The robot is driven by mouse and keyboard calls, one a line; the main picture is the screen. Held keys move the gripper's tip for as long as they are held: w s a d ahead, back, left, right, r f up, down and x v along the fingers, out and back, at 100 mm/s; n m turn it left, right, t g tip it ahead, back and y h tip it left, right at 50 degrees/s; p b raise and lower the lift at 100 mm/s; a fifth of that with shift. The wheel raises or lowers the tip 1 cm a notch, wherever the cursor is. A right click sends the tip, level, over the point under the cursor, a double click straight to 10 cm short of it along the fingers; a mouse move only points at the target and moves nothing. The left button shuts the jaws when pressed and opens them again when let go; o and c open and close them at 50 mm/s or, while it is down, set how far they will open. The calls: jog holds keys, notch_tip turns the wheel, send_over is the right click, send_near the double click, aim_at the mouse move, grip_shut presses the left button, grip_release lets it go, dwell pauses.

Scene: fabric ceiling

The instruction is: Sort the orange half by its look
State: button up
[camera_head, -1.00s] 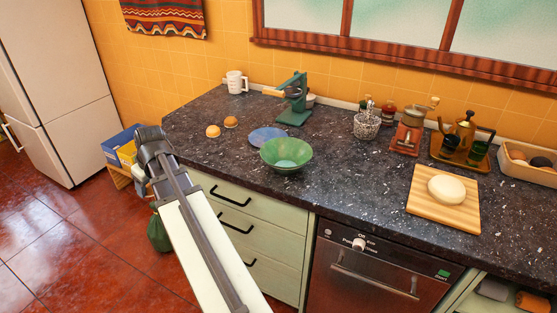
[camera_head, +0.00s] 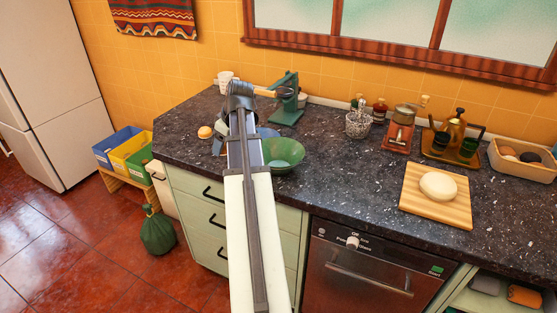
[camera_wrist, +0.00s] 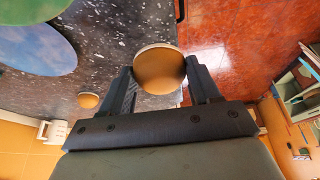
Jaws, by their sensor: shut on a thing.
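My gripper (camera_wrist: 160,66) is shut on an orange half (camera_wrist: 160,72) in the wrist view, one finger on each side. Its rounded peel faces the camera and a pale rim shows along its upper edge; the cut face is hidden. A blue plate (camera_wrist: 36,46) and a green bowl (camera_head: 284,153) stand nearby on the counter.
A green juicer (camera_head: 289,100) and white mug (camera_head: 226,77) stand behind. Blue (camera_head: 112,150), yellow (camera_head: 128,152) and green (camera_head: 140,165) bins stand on a low rack left of the counter. A cutting board (camera_head: 430,208) with pale dough lies right, past clear counter.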

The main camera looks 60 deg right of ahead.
jog(key=s+d+r, duration=0.3)
jog(key=s+d, duration=0.2)
jog(key=s, duration=0.3)
jog(key=s+d+r, duration=0.2)
jog(key=s+d, duration=0.3)
jog(key=s, duration=0.3)
jog(key=shift+s+f, duration=0.1)
jog(key=shift+f, duration=2.85)
jog(key=o, duration=1.1)
jog(key=shift+o, duration=0.2)
jog(key=shift+r, duration=0.1)
jog(key=v, duration=1.3)
jog(key=shift+s+r, duration=0.15)
jog(key=shift+r, duration=0.15)
